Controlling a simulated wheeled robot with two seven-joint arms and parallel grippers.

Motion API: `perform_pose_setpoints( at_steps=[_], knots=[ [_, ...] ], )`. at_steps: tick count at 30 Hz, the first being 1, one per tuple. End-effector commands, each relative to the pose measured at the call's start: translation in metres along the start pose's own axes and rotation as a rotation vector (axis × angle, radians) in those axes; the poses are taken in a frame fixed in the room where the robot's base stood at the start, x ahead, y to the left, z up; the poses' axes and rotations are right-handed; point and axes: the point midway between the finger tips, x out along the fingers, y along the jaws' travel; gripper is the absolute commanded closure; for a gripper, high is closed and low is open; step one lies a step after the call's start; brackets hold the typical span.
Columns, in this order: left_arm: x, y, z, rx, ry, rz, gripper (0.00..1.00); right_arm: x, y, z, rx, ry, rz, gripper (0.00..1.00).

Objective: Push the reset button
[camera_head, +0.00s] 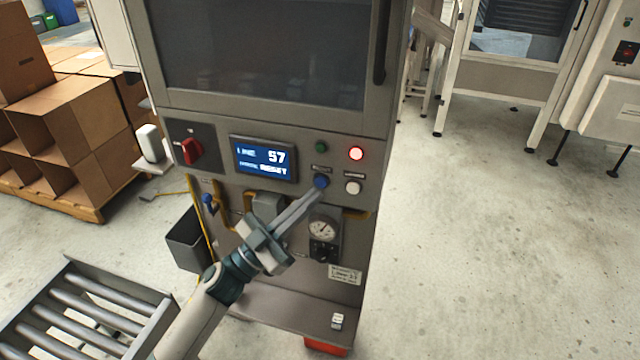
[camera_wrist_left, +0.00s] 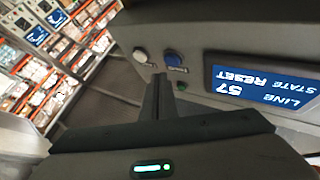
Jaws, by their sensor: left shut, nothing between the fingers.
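The machine's grey front panel carries a blue button (camera_head: 321,182) with a small label above it, too blurred to read. A white button (camera_head: 353,188) sits to its right. Above them are a green button or lamp (camera_head: 321,147) and a lit red lamp (camera_head: 356,153). The display (camera_head: 264,159) reads "LINE 57" and "STATE RESET". My left gripper (camera_head: 316,190) is shut and empty, its fingertips right at the blue button; I cannot tell if they touch. In the left wrist view the blue button (camera_wrist_left: 174,58) and white button (camera_wrist_left: 140,55) show beyond the fingers (camera_wrist_left: 158,80). My right gripper is out of view.
A red rotary switch (camera_head: 190,151) is left of the display. A gauge (camera_head: 322,230) is below the buttons. A roller conveyor (camera_head: 90,305) stands at lower left, cardboard boxes (camera_head: 75,130) behind it. The floor (camera_head: 470,250) to the right is clear.

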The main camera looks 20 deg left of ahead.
Motion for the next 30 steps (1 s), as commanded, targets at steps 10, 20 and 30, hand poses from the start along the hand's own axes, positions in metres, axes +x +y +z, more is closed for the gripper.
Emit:
perform_pose_setpoints(
  at_steps=[10, 20, 30],
  knots=[
    [0.005, -0.004, 0.004, 0.000, -0.001, -0.001, 1.00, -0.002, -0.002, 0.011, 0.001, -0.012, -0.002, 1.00],
    [0.005, -0.004, 0.004, 0.000, -0.001, -0.001, 1.00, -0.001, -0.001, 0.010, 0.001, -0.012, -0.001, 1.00],
    [0.005, -0.004, 0.004, 0.000, -0.001, -0.001, 1.00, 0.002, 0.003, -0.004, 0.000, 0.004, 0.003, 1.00]
  ],
)
